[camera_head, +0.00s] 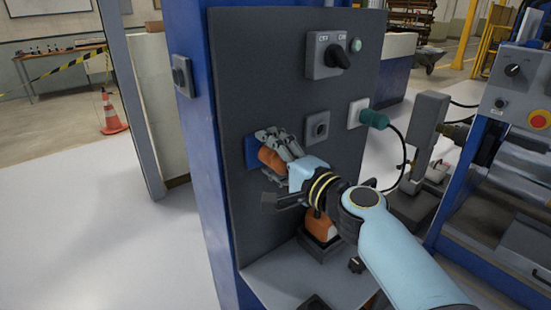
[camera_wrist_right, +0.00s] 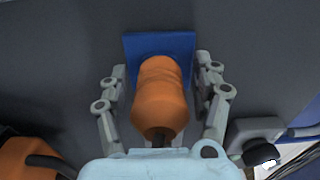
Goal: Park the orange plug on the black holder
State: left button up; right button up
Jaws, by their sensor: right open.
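An orange plug (camera_head: 270,158) sits at a blue socket (camera_head: 250,152) on the dark upright panel. My right gripper (camera_head: 276,150) is at this plug, its fingers open on either side. In the right wrist view the plug (camera_wrist_right: 160,98) points into the blue socket (camera_wrist_right: 130,48), between the two fingers of my right gripper (camera_wrist_right: 161,85). Small gaps show beside the plug. Below, a second orange piece (camera_head: 320,226) stands in a black holder (camera_head: 318,250) on the grey shelf, partly hidden by my arm. My left gripper is not in view.
A green plug (camera_head: 374,119) with a dark cable sits in a white socket to the right. A grey socket (camera_head: 317,127) and an OFF/ON switch (camera_head: 327,56) are on the panel. Another dark box (camera_head: 315,303) is at the shelf's front. A machine (camera_head: 505,140) stands right.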

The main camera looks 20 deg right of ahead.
dwell(0.6)
grip_shut()
jog(key=shift+s+f, duration=0.1)
jog(key=shift+s, duration=0.05)
dwell(0.3)
jog(key=shift+v, duration=2.9)
